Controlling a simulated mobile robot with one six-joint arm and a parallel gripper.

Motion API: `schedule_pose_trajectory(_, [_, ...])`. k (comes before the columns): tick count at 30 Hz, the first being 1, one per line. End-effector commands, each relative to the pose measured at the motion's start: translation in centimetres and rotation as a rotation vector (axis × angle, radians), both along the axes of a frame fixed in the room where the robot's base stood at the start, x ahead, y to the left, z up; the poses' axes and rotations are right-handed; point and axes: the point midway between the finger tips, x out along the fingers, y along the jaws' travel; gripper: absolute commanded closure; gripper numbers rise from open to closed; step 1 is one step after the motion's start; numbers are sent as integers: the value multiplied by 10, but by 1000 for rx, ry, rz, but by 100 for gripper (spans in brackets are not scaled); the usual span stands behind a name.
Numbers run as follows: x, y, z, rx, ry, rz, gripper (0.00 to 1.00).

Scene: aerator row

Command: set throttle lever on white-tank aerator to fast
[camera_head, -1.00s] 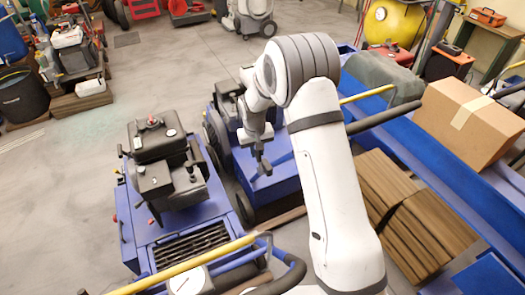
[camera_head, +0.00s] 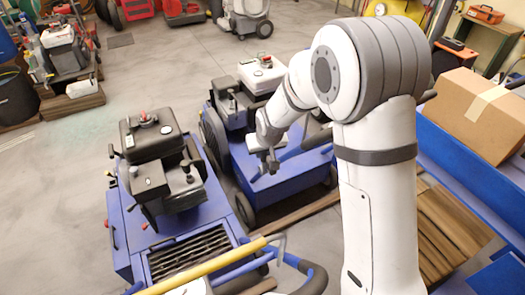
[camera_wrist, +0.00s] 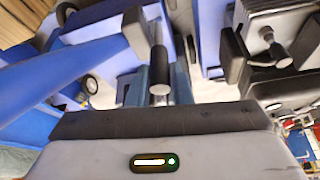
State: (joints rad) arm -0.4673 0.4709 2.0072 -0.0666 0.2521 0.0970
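The white-tank aerator (camera_head: 290,172) stands at the middle of the head view, a blue machine with a white tank (camera_head: 262,74) on its dark engine. Small dark levers (camera_head: 230,100) show at the engine's left side; which is the throttle, and its setting, I cannot tell. My gripper (camera_head: 268,165) is in front of this engine, over the blue deck, apart from the levers in that view. In the wrist view my gripper (camera_wrist: 158,88) has its two fingers apart. A dark cylindrical knob (camera_wrist: 159,70) shows between them; contact is unclear.
A black-tank aerator (camera_head: 150,150) stands close on the left, with a yellow bar (camera_head: 205,268) in front. A cardboard box (camera_head: 475,115) sits on a blue bench at right. Open floor (camera_head: 160,70) lies behind the aerators.

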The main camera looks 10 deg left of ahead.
Motion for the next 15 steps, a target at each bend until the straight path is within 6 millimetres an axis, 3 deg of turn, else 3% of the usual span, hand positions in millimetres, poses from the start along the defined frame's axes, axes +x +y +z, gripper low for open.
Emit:
schedule_pose_trajectory(7, [-1,1,-1,-2,3,3,61])
schedule_pose_trajectory(15, [-1,1,2,-1,1,4,60])
